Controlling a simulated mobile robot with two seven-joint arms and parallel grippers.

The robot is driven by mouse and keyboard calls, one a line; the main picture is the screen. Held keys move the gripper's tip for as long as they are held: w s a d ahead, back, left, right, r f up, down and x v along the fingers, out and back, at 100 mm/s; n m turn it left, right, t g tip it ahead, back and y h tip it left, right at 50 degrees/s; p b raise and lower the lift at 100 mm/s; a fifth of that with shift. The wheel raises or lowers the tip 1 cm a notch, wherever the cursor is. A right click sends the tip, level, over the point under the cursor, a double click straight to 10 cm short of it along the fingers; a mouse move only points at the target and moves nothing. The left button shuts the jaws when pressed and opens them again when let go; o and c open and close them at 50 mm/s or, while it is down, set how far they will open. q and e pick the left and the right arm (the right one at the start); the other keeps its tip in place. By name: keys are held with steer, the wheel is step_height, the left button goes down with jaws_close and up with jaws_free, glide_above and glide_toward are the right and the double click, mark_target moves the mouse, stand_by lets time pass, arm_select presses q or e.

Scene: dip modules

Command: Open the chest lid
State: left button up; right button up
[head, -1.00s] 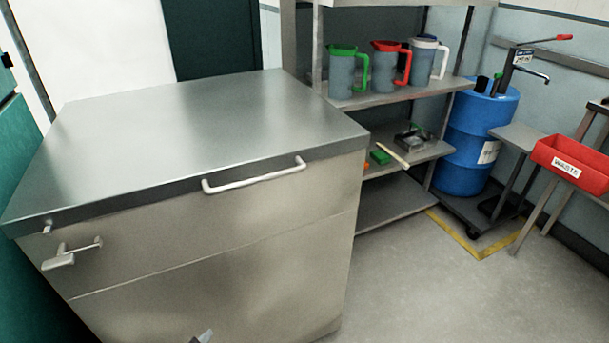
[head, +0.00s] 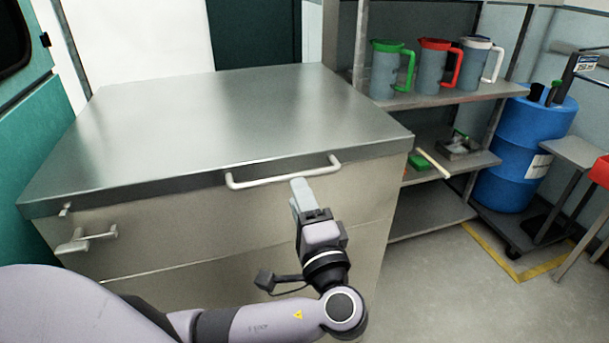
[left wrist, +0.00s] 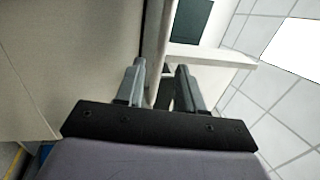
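The chest (head: 150,245) is a steel box with a flat, closed lid (head: 230,115). A pale bar handle (head: 283,174) runs along the lid's front edge, right of the middle. My left gripper (head: 299,190) is just below this handle, in front of the chest, with its fingers pointing up. In the left wrist view my left gripper (left wrist: 160,78) has its two fingers apart. I cannot tell whether the handle lies between them or whether they touch it. A latch-like fitting (head: 85,240) sits at the chest's front left. My right gripper is not in view.
A shelf rack (head: 430,215) with several jugs stands close to the chest's right side. A blue drum (head: 515,150) and a red bin (head: 600,170) stand farther right. The floor (head: 430,295) right of the chest is clear.

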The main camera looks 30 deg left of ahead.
mark_target(291, 177)
arm_select(q)
steer(key=x, duration=0.6)
steer(key=shift+p, duration=0.3)
jaws_close()
